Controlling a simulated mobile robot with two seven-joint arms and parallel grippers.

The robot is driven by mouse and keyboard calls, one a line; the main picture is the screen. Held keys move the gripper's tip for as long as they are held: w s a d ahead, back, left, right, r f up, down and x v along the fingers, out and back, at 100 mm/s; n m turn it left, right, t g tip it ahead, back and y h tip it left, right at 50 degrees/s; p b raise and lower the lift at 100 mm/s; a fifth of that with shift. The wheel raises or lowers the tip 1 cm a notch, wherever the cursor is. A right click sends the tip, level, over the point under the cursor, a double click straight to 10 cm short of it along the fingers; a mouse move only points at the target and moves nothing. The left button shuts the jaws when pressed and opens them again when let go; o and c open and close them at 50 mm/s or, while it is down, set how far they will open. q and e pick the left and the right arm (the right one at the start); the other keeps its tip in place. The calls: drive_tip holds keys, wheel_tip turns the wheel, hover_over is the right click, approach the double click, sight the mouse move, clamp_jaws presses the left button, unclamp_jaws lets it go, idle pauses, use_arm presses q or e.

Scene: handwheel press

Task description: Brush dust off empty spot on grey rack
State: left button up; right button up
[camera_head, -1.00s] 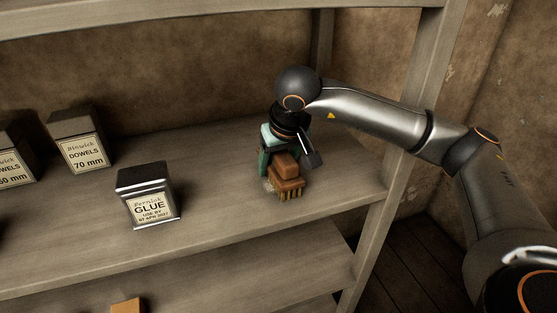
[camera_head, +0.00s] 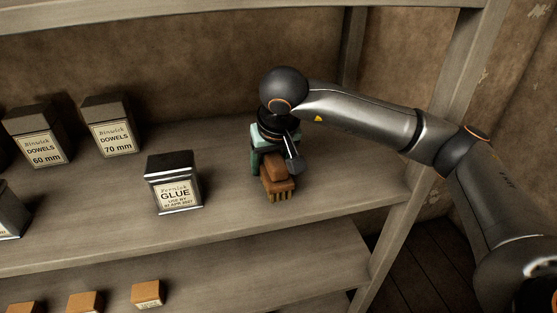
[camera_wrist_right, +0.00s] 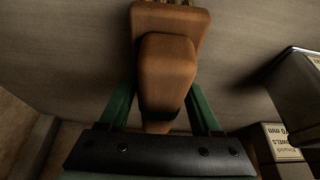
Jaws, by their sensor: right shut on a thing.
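My right gripper (camera_head: 272,163) is shut on a brown wooden brush (camera_head: 279,185) and holds it bristles down at the upper board of the grey rack (camera_head: 335,178). I cannot tell whether the bristles press on the board. In the right wrist view the brush (camera_wrist_right: 168,75) sits between the green fingers of the gripper (camera_wrist_right: 160,105). The board under the brush is hidden, and I make out no clear dust around it. My left gripper is not in view.
A glue tin (camera_head: 174,184) stands left of the brush, with bare board between. Dowel tins (camera_head: 109,127) stand farther left, at the back. A rack post (camera_head: 415,165) rises at the right. Small orange boxes (camera_head: 148,294) are on the lower shelf.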

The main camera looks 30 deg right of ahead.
sight(251, 175)
drive_tip(key=shift+w+a, duration=0.25)
drive_tip(key=shift+a, duration=0.7)
drive_tip(key=shift+w+a, duration=0.2)
drive_tip(key=shift+a, duration=0.7)
drive_tip(key=shift+f, duration=0.1)
drive_tip(key=shift+s+d, duration=0.2)
drive_tip(key=shift+d, duration=0.55)
drive_tip(key=shift+s+d, duration=0.2)
drive_tip(key=shift+d, duration=0.5)
drive_tip(key=shift+s+d+b, duration=0.25)
drive_tip(key=shift+s+d, duration=0.05)
drive_tip(key=shift+d, duration=1)
drive_tip(key=shift+s+d+b, duration=0.2)
drive_tip(key=shift+s+d, duration=0.1)
drive_tip(key=shift+d, duration=1.05)
drive_tip(key=shift+s+d+b, duration=0.25)
drive_tip(key=shift+s+d, duration=0.05)
drive_tip(key=shift+d, duration=1)
drive_tip(key=shift+r, duration=0.2)
drive_tip(key=shift+r+p, duration=2.45)
drive_tip(key=shift+r, duration=0.5)
